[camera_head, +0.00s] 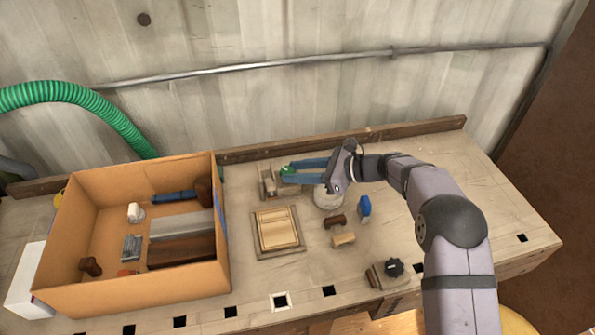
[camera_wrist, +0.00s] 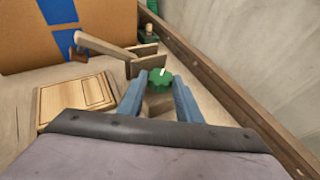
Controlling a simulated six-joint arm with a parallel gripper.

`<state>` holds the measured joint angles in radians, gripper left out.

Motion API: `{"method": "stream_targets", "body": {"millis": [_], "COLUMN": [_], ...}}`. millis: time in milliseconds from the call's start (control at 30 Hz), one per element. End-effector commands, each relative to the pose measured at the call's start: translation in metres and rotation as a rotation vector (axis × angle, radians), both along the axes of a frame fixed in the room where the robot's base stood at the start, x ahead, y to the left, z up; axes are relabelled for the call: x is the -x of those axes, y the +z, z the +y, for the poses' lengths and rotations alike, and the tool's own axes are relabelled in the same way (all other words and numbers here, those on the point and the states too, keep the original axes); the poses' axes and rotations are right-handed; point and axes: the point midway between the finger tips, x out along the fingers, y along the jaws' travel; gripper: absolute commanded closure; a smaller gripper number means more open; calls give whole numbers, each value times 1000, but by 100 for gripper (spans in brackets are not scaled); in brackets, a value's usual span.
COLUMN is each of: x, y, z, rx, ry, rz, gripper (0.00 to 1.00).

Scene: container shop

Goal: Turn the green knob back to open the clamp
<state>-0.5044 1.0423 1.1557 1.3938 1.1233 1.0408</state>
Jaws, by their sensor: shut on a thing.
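The green knob (camera_wrist: 160,77) is at the tips of my gripper (camera_wrist: 158,84) in the wrist view, between the two blue fingers. In the head view the green knob (camera_head: 287,170) shows at the fingertips of my gripper (camera_head: 288,172), which reaches in from the right. My gripper is shut on the knob. The clamp (camera_head: 268,182) is a small wooden-toned device just left of the knob. In the wrist view the clamp's jaws (camera_wrist: 142,57) stand beyond the knob, with a long pale bar (camera_wrist: 103,46) reaching left from them. Part of the clamp is hidden behind the fingers.
A cardboard box (camera_head: 130,295) with tools and blocks stands at the left. A wooden board (camera_head: 277,229) lies in front of the clamp. Small brown and blue blocks, a white round container (camera_head: 327,197) and a black knob (camera_head: 394,267) are nearby. A wooden rail runs behind.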

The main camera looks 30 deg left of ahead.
Motion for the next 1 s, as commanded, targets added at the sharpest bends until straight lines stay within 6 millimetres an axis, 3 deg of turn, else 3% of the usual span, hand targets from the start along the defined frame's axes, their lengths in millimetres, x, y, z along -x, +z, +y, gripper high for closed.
{"method": "stream_targets", "body": {"millis": [767,800,833,1000], "x": [-3,-3,-3,-3], "y": [2,2,2,1], "z": [1,1,1,1], "rx": [-3,-3,-3,-1], "ry": [119,119,119,120], "rz": [-2,-2,-2,-1], "gripper": [91,59,52,50]}}
